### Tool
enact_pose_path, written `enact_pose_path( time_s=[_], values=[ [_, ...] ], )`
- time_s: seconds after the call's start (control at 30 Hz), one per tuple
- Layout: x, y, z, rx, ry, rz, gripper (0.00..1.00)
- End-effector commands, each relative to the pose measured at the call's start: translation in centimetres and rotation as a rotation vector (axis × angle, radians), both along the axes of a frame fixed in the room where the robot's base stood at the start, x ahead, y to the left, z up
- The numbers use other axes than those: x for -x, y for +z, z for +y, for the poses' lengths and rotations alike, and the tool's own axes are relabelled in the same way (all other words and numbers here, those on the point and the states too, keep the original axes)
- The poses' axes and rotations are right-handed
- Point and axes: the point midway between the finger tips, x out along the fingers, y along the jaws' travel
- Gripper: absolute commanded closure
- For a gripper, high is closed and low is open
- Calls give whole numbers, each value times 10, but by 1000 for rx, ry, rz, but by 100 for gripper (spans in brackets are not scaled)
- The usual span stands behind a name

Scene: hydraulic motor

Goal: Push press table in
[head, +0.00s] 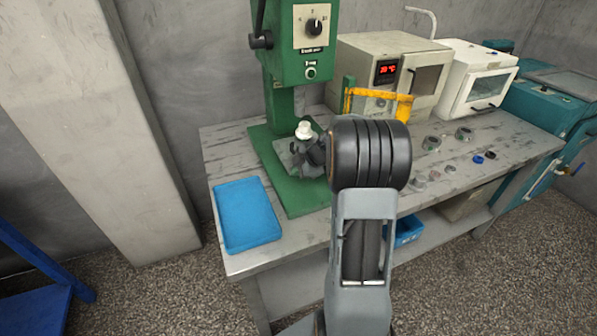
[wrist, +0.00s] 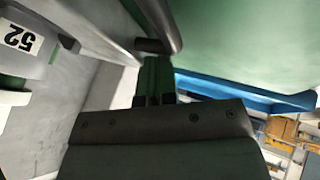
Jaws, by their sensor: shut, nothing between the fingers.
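The green press (head: 300,60) stands on the workbench, with its head above a green base (head: 262,140). A grey press table (head: 284,152) lies low on this base, partly hidden behind my arm. A small white-topped part (head: 304,130) stands over it. My gripper (head: 312,158) is dark and low at the press table, largely covered by my own wrist. In the wrist view the fingers (wrist: 155,75) are together and empty, close to a grey part at the left and a large green surface (wrist: 235,40) above. I cannot tell whether they touch the press table.
A blue tray (head: 246,215) lies on the workbench (head: 285,240) left of my arm. A yellow holder (head: 380,103), a beige oven (head: 390,60) and a white oven (head: 478,75) stand behind. Several small metal parts lie at the right.

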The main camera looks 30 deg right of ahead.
Motion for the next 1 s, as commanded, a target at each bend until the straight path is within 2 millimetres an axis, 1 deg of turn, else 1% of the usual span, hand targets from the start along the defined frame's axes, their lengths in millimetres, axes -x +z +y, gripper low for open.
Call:
enact_pose_path(
  time_s=[0.17, 0.23, 0.4, 0.53, 0.63, 1.0],
  values=[
    [0, 0, 0, 0, 0, 0, 100],
    [-4, -2, -1, 1, 1, 0, 100],
    [-31, -3, -4, 1, 3, -2, 100],
    [-44, -2, -6, 1, 2, -1, 100],
    [-48, 0, -6, 1, 0, 0, 100],
    [-48, 1, -6, 3, -2, -7, 100]
  ],
)
